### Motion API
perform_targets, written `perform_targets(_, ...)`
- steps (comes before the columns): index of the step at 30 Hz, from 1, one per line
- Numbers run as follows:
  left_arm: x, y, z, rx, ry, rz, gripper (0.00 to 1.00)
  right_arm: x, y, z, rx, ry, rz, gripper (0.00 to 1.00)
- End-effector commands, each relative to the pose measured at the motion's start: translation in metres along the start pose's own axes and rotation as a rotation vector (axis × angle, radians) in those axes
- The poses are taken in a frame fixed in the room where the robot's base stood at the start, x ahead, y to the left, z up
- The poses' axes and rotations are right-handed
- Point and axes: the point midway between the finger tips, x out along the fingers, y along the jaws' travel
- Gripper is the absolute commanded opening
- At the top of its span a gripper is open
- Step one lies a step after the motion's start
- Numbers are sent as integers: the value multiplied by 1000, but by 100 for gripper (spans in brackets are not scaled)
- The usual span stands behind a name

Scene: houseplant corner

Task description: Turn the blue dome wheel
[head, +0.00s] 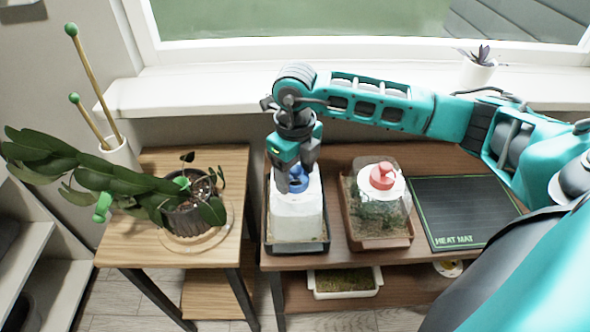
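The blue dome wheel (298,184) sits on top of a whitish translucent dome (297,215) in a dark tray (269,245) on the right-hand table. My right gripper (293,183) points down from above, with its fingers at the blue wheel and partly covering it. I cannot tell whether the fingers are closed on the wheel or only around it. My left gripper is not in view.
A second dome with a red wheel (383,175) stands close on the right, beside a black heat mat (460,212). A leafy plant in a dark pot (188,216) is on the left table. A window sill (220,92) runs behind.

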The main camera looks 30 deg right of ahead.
Motion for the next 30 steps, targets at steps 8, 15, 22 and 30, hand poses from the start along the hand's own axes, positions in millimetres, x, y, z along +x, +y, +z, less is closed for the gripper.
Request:
perform_targets(8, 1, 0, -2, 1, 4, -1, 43, 0, 0, 0, -1, 0, 0, 82)
perform_targets(15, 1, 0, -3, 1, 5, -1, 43, -8, 0, 1, -1, -3, 0, 82)
perform_targets(22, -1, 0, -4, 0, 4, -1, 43, -53, 0, 1, -1, -6, -1, 82)
perform_targets(30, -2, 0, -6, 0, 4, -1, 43, -107, 0, 1, 0, -4, -1, 82)
